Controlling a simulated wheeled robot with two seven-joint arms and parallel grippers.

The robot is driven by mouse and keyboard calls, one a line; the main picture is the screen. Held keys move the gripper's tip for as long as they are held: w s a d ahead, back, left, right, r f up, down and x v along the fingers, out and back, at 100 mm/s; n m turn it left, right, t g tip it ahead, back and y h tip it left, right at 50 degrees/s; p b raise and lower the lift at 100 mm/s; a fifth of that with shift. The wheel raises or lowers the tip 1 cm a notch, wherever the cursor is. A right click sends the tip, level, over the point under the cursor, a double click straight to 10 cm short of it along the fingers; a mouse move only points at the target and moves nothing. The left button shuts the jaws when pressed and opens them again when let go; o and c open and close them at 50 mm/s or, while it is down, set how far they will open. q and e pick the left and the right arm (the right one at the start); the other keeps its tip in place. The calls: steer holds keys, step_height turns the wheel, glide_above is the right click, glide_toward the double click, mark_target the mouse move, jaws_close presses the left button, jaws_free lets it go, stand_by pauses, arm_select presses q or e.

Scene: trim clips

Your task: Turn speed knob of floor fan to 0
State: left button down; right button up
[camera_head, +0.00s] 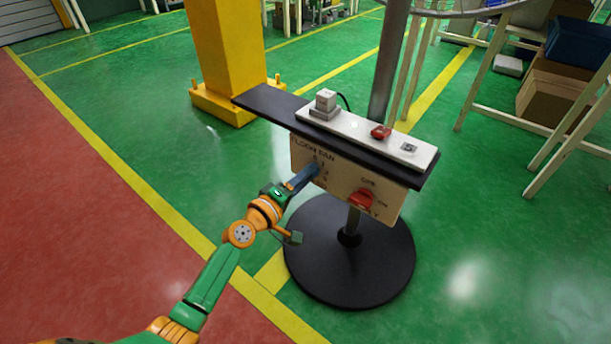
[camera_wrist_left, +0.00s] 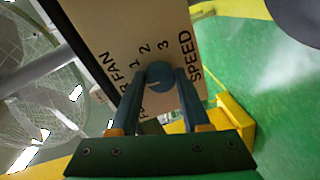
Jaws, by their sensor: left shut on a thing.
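The fan's control panel (camera_head: 300,150) is a cream board reading "FLOOR FAN", mounted under a dark shelf on the fan's stand. The same panel shows in the left wrist view (camera_wrist_left: 170,28), with the marks 1, 2, 3 and the word SPEED. My left gripper (camera_head: 312,170) reaches the panel's left part. In the left wrist view its two blue fingers (camera_wrist_left: 158,88) are shut on the round blue-grey speed knob (camera_wrist_left: 160,72), one on each side. A short light mark shows on the knob's face, but I cannot tell which setting it points to. My right gripper is out of view.
A red rotary switch (camera_head: 361,199) with OFF and ON marks sits right of the speed knob. A white power strip (camera_head: 352,132) with a plug (camera_head: 326,103) lies on the shelf. The round black base (camera_head: 350,275) stands below. A yellow pillar (camera_head: 228,45) is behind.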

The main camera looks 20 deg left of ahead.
arm_select(q)
steer(key=shift+n, duration=0.6)
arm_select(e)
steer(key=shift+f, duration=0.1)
arm_select(q)
steer(key=shift+c, duration=1.9)
jaws_free()
steer(key=p+v, duration=0.1)
steer(key=v, duration=0.6)
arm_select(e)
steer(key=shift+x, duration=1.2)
